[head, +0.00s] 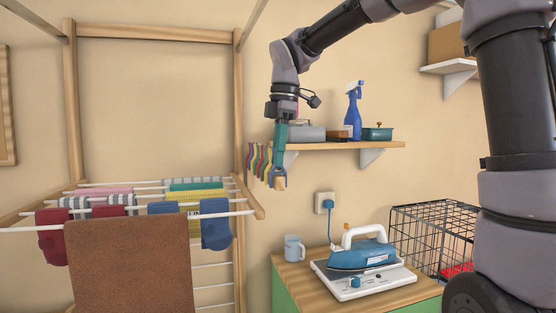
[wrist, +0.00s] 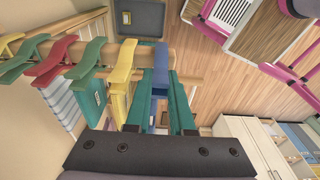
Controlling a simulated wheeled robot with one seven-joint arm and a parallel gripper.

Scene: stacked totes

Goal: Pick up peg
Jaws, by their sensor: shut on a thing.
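My gripper (head: 281,160) points down at the end of the wooden rail, left of the wall shelf. In the wrist view, the two teal fingers of my gripper (wrist: 160,75) are closed on either side of a blue peg (wrist: 160,88). The blue peg is at the rail's end and seems to be still on the rail. Just left of it on the rail are a yellow peg (wrist: 122,80), a green peg (wrist: 88,58) and a red peg (wrist: 55,62). The blue peg's lower end is partly hidden by the gripper body.
A shelf (head: 350,146) with a blue spray bottle (head: 353,112) is right of my gripper. A drying rack with a brown towel (head: 132,265) is at left. Below are a mug (head: 294,249), an iron (head: 362,252) and a wire crate (head: 425,208).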

